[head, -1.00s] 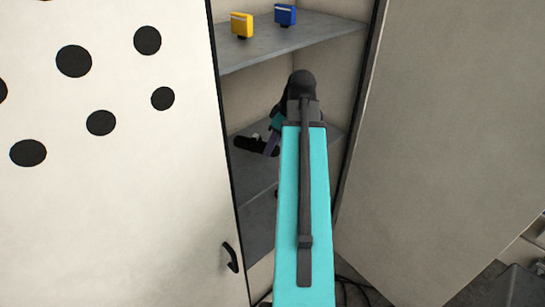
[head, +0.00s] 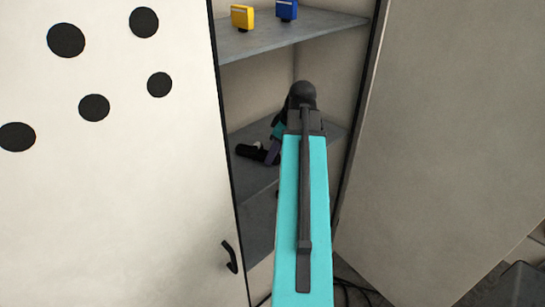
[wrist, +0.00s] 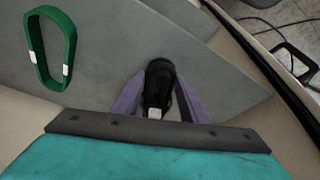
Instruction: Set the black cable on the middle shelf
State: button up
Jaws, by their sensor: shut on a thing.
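The black cable (wrist: 158,85) is between the two purple fingers of my gripper (wrist: 157,101) in the wrist view, with a small white patch on its near end. In the head view the cable (head: 250,152) shows left of my wrist, inside the open cabinet, in front of or over the grey middle shelf (head: 256,180). My gripper (head: 272,155) is shut on it and partly hidden by my arm. I cannot tell whether the cable touches the shelf.
The upper shelf (head: 290,35) holds a yellow box (head: 242,17) and a blue box (head: 286,10). A green loop (wrist: 50,45) lies left of my gripper in the wrist view. A white door (head: 120,200) with black dots stands left, and a grey panel (head: 450,120) right.

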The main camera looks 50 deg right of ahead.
jog(key=shift+w+a+f, duration=0.1)
jog(key=shift+w, duration=0.1)
jog(key=o, duration=1.2)
jog(key=shift+b+v, duration=1.4)
jog(key=shift+v, duration=4.6)
jog(key=shift+s, duration=0.15)
